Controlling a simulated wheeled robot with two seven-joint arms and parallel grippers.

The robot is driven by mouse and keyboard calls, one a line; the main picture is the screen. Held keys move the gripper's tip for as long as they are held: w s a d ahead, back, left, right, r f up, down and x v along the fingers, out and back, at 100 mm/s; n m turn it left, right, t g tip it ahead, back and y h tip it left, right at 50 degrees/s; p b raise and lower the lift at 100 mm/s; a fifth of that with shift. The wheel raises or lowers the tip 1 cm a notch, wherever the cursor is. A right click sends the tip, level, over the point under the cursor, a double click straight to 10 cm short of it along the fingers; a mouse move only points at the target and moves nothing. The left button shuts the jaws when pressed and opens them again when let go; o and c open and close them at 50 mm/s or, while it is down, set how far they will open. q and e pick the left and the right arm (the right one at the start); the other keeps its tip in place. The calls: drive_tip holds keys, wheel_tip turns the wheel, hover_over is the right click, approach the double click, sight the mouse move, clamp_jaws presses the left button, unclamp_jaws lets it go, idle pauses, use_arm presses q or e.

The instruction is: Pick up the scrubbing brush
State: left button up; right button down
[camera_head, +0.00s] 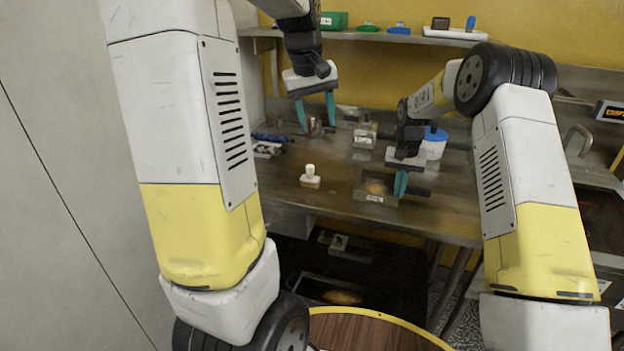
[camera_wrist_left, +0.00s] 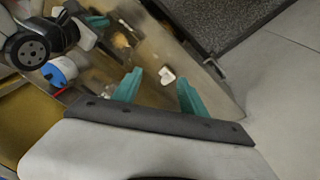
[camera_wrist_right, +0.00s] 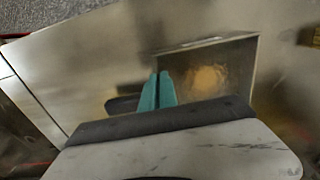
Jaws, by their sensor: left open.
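What looks like the scrubbing brush (camera_head: 310,178), a small pale block with a rounded white knob on top, stands on the steel bench near its front edge. It also shows in the left wrist view (camera_wrist_left: 166,75), beyond and between the fingertips. My left gripper (camera_head: 316,112) is open and empty, above the back part of the bench, apart from the brush. In the left wrist view its teal fingers (camera_wrist_left: 158,88) are wide apart. My right gripper (camera_head: 401,184) has its fingers together at the dark handle of a shallow metal tray (camera_head: 362,190); its fingers (camera_wrist_right: 157,92) partly hide that handle.
The tray holds a brownish patch. A white tub with a blue lid (camera_head: 434,143) stands behind my right gripper. A small metal box (camera_head: 364,138) and dark-blue and white items (camera_head: 268,146) lie further back. A shelf (camera_head: 385,36) runs above. Bench around the brush is clear.

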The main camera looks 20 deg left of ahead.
use_arm(q)
drive_tip(key=w+a+f+n+g+y, duration=0.25)
drive_tip(key=w+a+f, duration=0.25)
drive_tip(key=w+f, duration=0.6)
hover_over(310, 166)
drive_tip(key=shift+n+t+h, duration=0.25)
drive_tip(key=shift+n+h, duration=0.1)
drive_tip(key=f, duration=0.5)
drive_tip(key=shift+d+f, duration=0.2)
drive_tip(key=shift+d, duration=0.1)
drive_tip(key=shift+a+f, duration=0.15)
drive_tip(key=shift+f, duration=1.2)
drive_tip(key=shift+a+f, duration=0.1)
drive_tip(key=shift+f, duration=1.25)
clamp_jaws()
